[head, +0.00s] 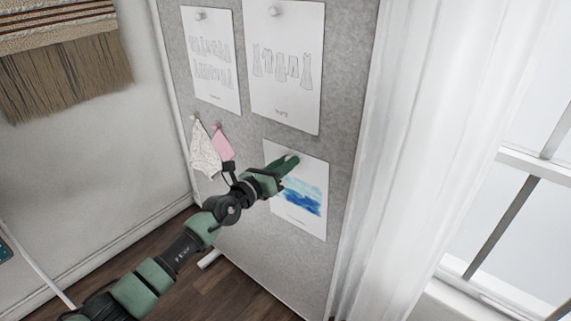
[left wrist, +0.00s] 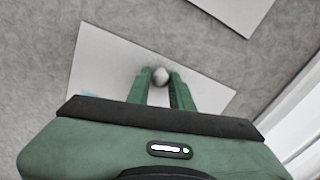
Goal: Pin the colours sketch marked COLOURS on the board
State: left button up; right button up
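The colours sketch, a white sheet with a blue watercolour wash (head: 301,198), lies against the grey board (head: 350,110) at its lower right, slightly tilted in the head view. Its small caption is too small to read. My left gripper (head: 289,162) is at the sheet's upper part and covers some of it. In the left wrist view, the fingers of my left gripper (left wrist: 160,80) close on both sides of a round silvery pin (left wrist: 160,76) in front of the sheet (left wrist: 100,62). Whether the pin's point is in the board is hidden. My right gripper is not in view.
Two pinned sketches, a left one (head: 210,85) and a right one (head: 287,95), hang above. Fabric swatches, one patterned (head: 206,155) and one pink (head: 223,143), hang left of the sheet. A white curtain (head: 425,130) stands close on the right.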

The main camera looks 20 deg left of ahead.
pick_arm(q)
jog(key=shift+o, duration=1.2)
